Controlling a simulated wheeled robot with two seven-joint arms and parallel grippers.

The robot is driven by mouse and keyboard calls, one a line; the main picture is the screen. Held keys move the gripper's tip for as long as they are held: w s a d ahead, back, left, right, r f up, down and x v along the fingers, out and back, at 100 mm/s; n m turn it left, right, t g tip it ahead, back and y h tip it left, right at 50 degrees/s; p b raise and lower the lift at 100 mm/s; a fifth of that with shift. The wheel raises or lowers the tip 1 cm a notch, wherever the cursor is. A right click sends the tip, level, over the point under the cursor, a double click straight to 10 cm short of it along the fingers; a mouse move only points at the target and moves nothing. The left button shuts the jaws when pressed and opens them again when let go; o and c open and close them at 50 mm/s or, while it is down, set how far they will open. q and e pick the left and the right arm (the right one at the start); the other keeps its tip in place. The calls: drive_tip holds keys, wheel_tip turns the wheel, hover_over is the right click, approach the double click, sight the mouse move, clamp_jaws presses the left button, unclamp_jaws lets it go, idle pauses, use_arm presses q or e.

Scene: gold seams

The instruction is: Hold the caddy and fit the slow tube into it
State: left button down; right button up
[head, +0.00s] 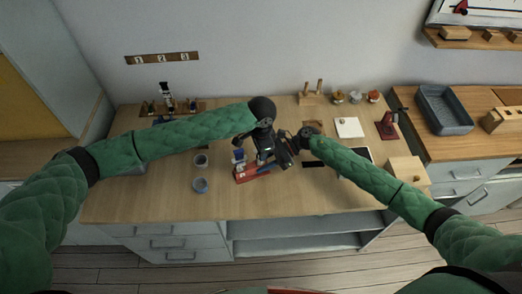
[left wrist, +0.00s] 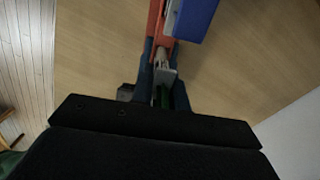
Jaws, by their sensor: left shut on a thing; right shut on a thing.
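The red caddy (head: 242,177) is low over the front middle of the table in the head view; its red edge also shows at the top of the left wrist view (left wrist: 154,18). My left gripper (head: 262,157) comes down over it and is shut on it. Its fingers (left wrist: 163,72) meet the red part in the left wrist view.
A rack with pegs (head: 311,97), small jars (head: 355,97) and a dark red stand (head: 387,125) stand behind and right. The table's front left is clear.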

use_arm(q)
drive_tip(key=shift+f, duration=0.8)
idle(1.4)
drive_tip(key=c, duration=1.3)
unclamp_jaws()
drive_tip(key=shift+r, duration=0.1)
drive_tip(key=shift+r, duration=6.35)
drive_tip(key=shift+r, duration=0.1)
wheel_tip(320, 180, up, 12)
use_arm(e)
drive_tip(key=o, duration=1.1)
